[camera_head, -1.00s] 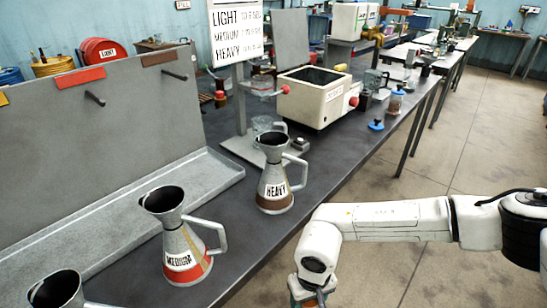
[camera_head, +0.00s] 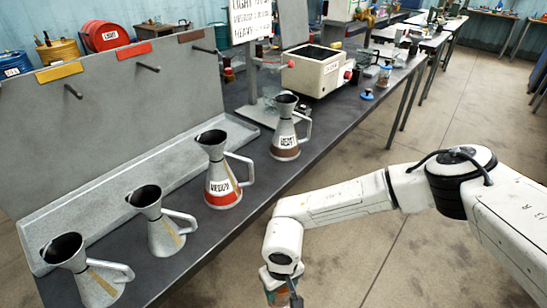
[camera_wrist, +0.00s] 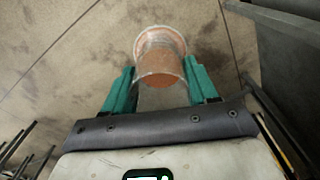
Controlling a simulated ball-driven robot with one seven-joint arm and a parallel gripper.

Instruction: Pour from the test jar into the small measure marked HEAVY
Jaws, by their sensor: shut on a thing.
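My gripper (camera_wrist: 160,88) has its teal fingers shut on the sides of a clear test jar (camera_wrist: 160,55) with brown-orange contents. The jar also shows in part at the bottom of the head view (camera_head: 278,294), below my wrist. It is over the floor, off the bench's front edge. The HEAVY measure (camera_head: 286,138), a grey metal can with a brown band, flared mouth and side handle, stands upright on the bench, farther back and well apart from the jar. Its label is blurred now but reads HEAVY in the earlier frame.
The MEDIUM measure (camera_head: 222,188) with a red band stands left of HEAVY, and two more measures (camera_head: 165,235) (camera_head: 90,280) stand nearer. A grey tray-backed panel (camera_head: 130,95) runs behind them. A cream box (camera_head: 318,72) stands beyond HEAVY. The floor at right is clear.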

